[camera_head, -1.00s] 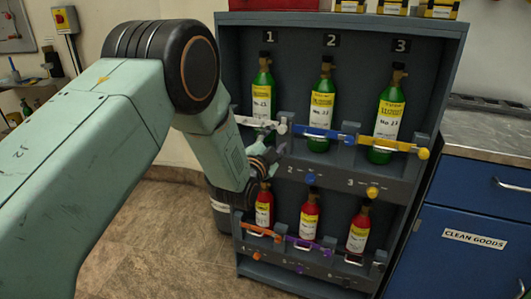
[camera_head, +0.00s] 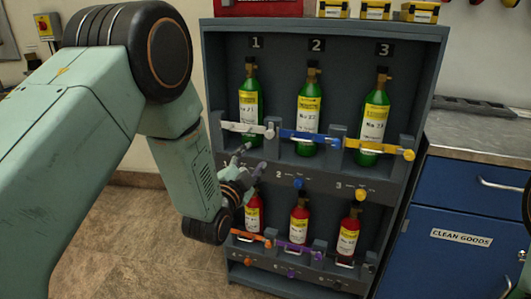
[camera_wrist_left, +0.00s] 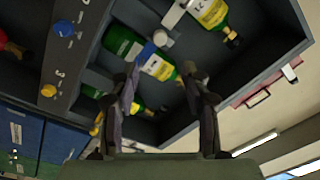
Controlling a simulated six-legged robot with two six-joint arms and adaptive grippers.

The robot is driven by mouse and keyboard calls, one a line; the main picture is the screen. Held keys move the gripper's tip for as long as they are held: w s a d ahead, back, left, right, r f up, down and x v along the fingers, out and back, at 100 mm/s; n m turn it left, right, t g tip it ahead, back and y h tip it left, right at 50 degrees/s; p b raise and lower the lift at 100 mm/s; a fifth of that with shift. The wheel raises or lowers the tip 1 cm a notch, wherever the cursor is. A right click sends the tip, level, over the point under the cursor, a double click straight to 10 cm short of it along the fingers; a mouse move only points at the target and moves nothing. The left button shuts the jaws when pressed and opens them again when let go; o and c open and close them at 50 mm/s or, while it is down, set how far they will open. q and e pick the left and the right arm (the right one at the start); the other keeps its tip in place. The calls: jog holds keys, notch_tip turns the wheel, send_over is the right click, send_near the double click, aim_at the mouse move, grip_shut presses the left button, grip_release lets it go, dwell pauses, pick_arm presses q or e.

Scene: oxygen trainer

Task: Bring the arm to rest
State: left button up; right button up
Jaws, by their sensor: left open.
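My left arm comes in from the left, with its wrist in front of the rack's left side. My left gripper (camera_head: 243,157) is open and empty, just below the white latch bar (camera_head: 245,128) of slot 1. In the left wrist view the open fingers (camera_wrist_left: 165,97) stand apart with nothing held between them. Whether the gripper touches the rack cannot be told. Green bottles stand upright in slot 1 (camera_head: 249,98), slot 2 (camera_head: 308,110) and slot 3 (camera_head: 374,115). The right gripper is not in view.
The grey rack (camera_head: 428,120) also holds three red bottles (camera_head: 299,222) on its lower shelf, the left one partly hidden by my wrist. Blue (camera_head: 310,137) and yellow (camera_head: 380,149) latch bars cross slots 2 and 3. A blue cabinet (camera_head: 450,270) stands at right. Floor shows at lower left.

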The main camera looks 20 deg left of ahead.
pick_arm(q)
jog(key=s+f+n+g, duration=0.95)
jog(key=s+f, duration=0.85)
jog(key=f, duration=0.3)
jog(key=s+f+n+g+p, duration=0.1)
jog(key=s+f+g, duration=0.2)
jog(key=s, duration=1)
jog(key=s+f+g+p, duration=0.1)
jog(key=s+f+g, duration=0.3)
jog(key=s, duration=1)
jog(key=shift+a+f+n+g+y, duration=0.15)
jog(key=shift+a+n+g+y, duration=0.15)
jog(key=shift+g, duration=0.75)
jog(key=shift+o, duration=0.2)
jog(key=shift+d, duration=0.1)
